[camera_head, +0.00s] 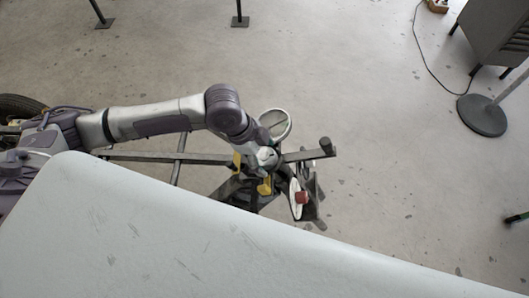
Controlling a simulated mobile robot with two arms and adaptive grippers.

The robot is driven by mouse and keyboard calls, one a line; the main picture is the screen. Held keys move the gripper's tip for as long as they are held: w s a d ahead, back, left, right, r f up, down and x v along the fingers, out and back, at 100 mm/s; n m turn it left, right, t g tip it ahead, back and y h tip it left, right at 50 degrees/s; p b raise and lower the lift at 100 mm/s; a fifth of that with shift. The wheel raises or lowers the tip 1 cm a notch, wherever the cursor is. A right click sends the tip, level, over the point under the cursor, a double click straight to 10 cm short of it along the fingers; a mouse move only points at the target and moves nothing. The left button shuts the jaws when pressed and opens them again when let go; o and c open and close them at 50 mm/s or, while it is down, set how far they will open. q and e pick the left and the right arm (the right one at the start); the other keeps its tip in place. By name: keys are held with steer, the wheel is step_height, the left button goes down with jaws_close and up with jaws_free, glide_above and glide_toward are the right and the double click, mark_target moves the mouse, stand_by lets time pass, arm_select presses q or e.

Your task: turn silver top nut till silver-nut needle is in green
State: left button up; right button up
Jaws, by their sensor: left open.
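My left arm reaches in from the left. Its wrist is bent down over a dark metal stand (322,148), and my left gripper (252,187) is below the wrist, open, among dark and yellow parts. The fingertips are small and hard to separate from the stand. A white round dial-like disc with a red part (301,197) is at the right of the gripper, apart from it. A round light-rimmed disc (275,124) is just behind the wrist. I cannot make out the silver top nut, its needle or a green zone. My right gripper is not in view.
A large pale smooth surface (190,245) fills the lower foreground and may cover the lower stand. A dark cabinet (495,38) and a round pole base (482,115) stand at the upper right, with a cable (420,60) on the floor. Grey floor between is clear.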

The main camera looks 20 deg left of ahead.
arm_select(q)
steer(key=c, duration=1.2)
steer(key=shift+o, duration=0.2)
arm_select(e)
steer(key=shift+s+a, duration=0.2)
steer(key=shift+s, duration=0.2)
